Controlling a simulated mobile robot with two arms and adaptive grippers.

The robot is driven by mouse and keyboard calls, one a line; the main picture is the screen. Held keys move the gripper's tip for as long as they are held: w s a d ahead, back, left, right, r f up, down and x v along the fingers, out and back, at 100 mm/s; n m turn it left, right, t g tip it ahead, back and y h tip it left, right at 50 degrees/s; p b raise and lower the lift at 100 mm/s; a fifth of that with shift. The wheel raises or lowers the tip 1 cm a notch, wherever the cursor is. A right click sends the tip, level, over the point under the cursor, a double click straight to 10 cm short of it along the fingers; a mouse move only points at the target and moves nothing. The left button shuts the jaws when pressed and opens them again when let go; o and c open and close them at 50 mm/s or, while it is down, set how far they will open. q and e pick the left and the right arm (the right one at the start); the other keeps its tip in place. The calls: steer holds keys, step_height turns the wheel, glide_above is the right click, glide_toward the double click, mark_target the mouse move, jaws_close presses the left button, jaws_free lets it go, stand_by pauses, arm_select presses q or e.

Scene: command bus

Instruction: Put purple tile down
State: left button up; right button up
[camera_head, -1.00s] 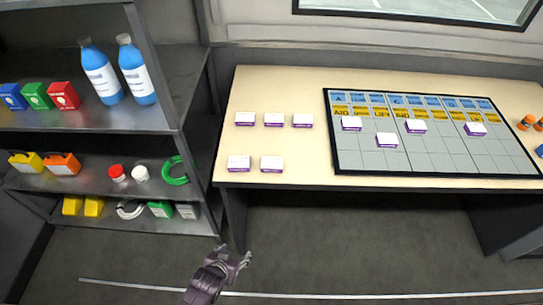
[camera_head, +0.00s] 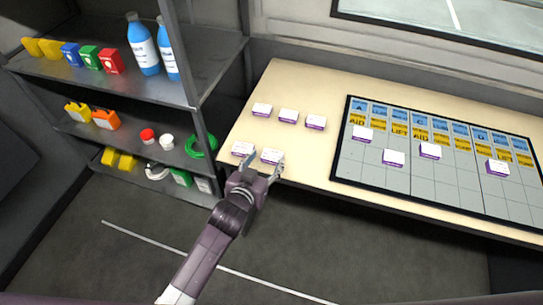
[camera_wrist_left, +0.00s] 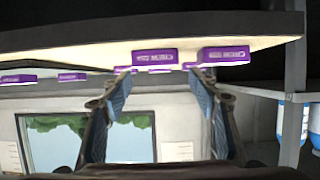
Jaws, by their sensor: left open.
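My left gripper (camera_head: 258,174) is open and empty at the front left edge of the table. A white tile with a purple side (camera_head: 271,157) lies on the table just beyond its fingers. A similar tile (camera_head: 243,149) lies to the left. The left wrist view is upside down; there a purple tile edge (camera_wrist_left: 154,57) shows between the spread fingers (camera_wrist_left: 160,87), apart from them. Three more such tiles (camera_head: 288,116) lie in a row behind. On the dark-framed board (camera_head: 375,185), several purple tiles (camera_head: 394,158) sit among grey cells. My right gripper is out of view.
The metal shelf (camera_head: 205,75) with bottles (camera_head: 143,47) and boxes stands close on the left. The table (camera_head: 315,155) has free room between the loose tiles and the board. A window is at the back.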

mark_target(272, 155)
arm_select(q)
steer(key=shift+w+d+f, duration=0.25)
steer(key=shift+w+d, duration=0.15)
steer(key=shift+f+p+x, duration=0.25)
steer(key=shift+p+x, duration=0.05)
steer(key=shift+x, duration=1.85)
steer(key=shift+s, duration=0.15)
steer(key=c, duration=0.9)
